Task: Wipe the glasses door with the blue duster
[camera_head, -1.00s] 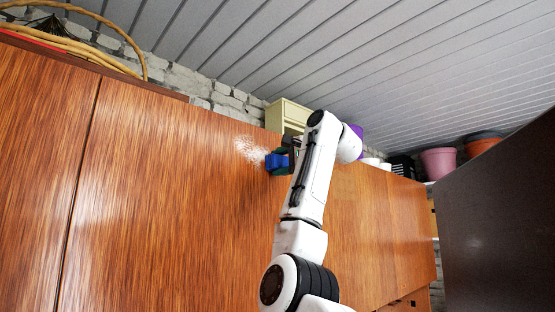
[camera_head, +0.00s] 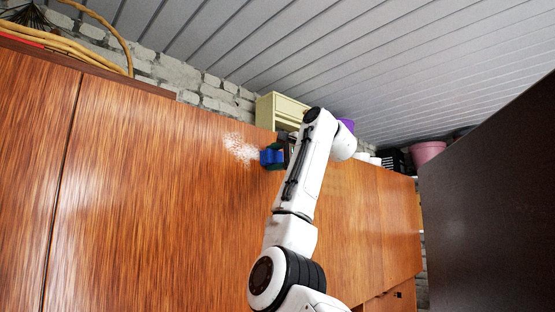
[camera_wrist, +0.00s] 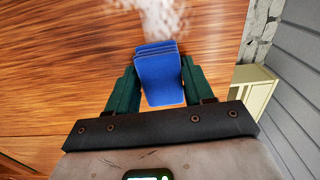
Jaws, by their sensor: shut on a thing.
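The blue duster (camera_head: 267,157) is held at the end of my arm, close to the upper part of the brown wooden door (camera_head: 165,190). In the wrist view the blue duster (camera_wrist: 161,76) sits between the two green fingers of my gripper (camera_wrist: 157,88). My gripper (camera_head: 279,154) is shut on it. A whitish dusty patch (camera_head: 240,149) marks the door just left of the duster. In the wrist view the patch (camera_wrist: 160,17) lies just beyond the duster's far edge. I cannot tell whether the duster touches the door.
A cream cabinet box (camera_head: 280,109), a purple container (camera_head: 346,125) and a pink pot (camera_head: 428,152) stand on top of the wall unit. Wicker hoops (camera_head: 122,45) lie at the top left. A dark panel (camera_head: 490,215) stands at the right. The slatted ceiling is close above.

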